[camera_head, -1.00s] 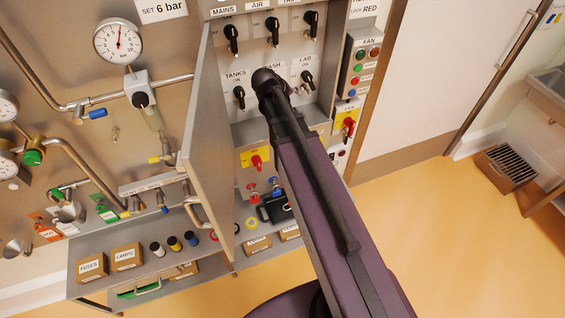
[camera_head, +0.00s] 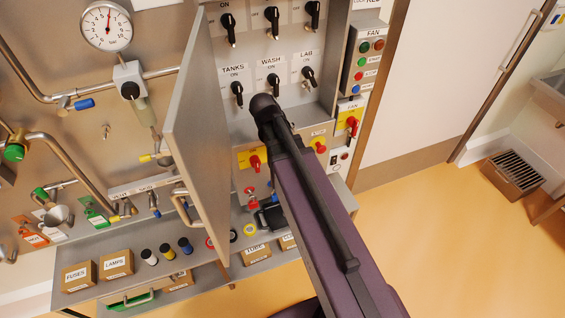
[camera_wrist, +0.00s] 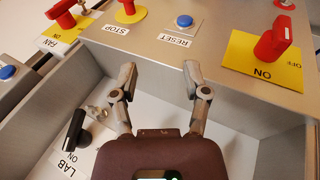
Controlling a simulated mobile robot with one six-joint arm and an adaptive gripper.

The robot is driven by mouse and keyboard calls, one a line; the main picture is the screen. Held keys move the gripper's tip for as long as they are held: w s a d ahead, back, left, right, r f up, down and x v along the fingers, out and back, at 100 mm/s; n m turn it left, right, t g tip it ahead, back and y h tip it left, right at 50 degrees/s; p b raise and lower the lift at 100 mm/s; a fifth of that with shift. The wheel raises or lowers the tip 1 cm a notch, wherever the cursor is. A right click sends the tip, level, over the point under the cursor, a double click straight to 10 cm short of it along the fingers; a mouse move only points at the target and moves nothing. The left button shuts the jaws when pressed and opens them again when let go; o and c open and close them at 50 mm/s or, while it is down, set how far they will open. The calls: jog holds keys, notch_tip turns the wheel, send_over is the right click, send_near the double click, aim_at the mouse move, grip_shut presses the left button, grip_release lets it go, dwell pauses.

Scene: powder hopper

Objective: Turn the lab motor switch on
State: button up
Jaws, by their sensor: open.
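The lab switch (camera_head: 309,76) is a black lever knob under a LAB / ON label, at the right end of the lower row in the grey cabinet. In the wrist view the lab switch (camera_wrist: 75,130) is at lower left, on a white plate, its lever slanted. Which position it is set to I cannot tell for sure. My gripper (camera_wrist: 160,72) is open and empty, its fingers to the right of the switch and apart from it. In the head view my dark arm covers the area below the switch, and the gripper is hidden.
The wash switch (camera_head: 272,85) and tanks switch (camera_head: 236,93) stand beside it. A small metal key-like part (camera_wrist: 97,113) is next to the lab switch. A red switch (camera_wrist: 272,42) on yellow, a blue reset button (camera_wrist: 184,21) and an open cabinet door (camera_head: 205,130) are close.

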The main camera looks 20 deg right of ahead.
jog(key=s+a+f+g+y+b, duration=0.1)
jog(key=s+a+f+b, duration=0.2)
jog(key=f, duration=0.3)
jog(key=shift+s+f+b, duration=0.3)
jog(key=shift+s+b, duration=0.35)
jog(key=shift+b, duration=0.25)
jog(key=s+a+f+g+y, duration=0.1)
jog(key=s+a+y, duration=0.3)
jog(key=s+a, duration=0.1)
jog(key=shift+s+a+m+g, duration=0.2)
jog(key=shift+s+m+g, duration=0.15)
jog(key=shift+s, duration=0.35)
jog(key=shift+s+f, duration=0.15)
